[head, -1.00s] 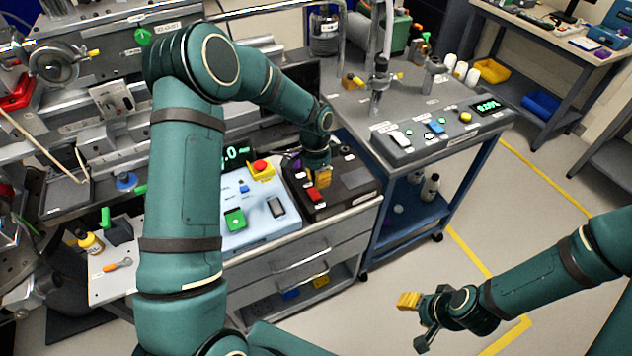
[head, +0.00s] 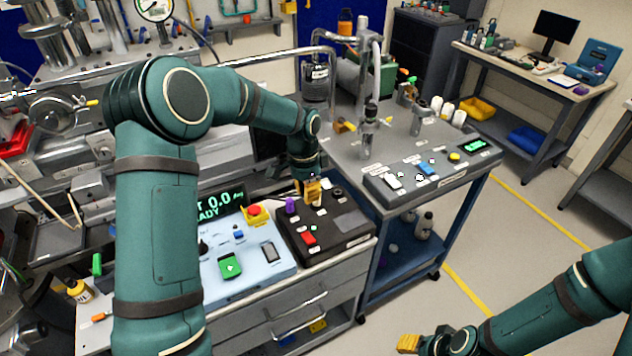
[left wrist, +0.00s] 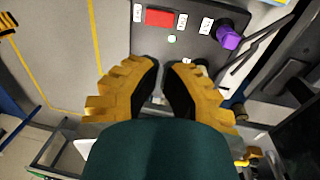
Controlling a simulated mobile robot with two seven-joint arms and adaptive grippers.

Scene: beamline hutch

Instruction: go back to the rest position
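My left gripper (head: 313,192) hangs over the black control box (head: 345,232), near its back edge. The box's red button (left wrist: 159,18) and purple knob (left wrist: 229,37) show beyond the fingertips. I cannot tell whether the fingers touch the box. My right gripper (head: 409,343) is at the bottom edge, over the floor and partly cut off. One yellow finger shows, and no object is seen in it.
A light blue control panel (head: 255,267) with a green button stands left of the black box. A grey cart (head: 400,145) with switches and fittings is behind to the right. A desk with a monitor (head: 554,35) stands at the back right. Open floor (head: 500,255) lies right of the cart.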

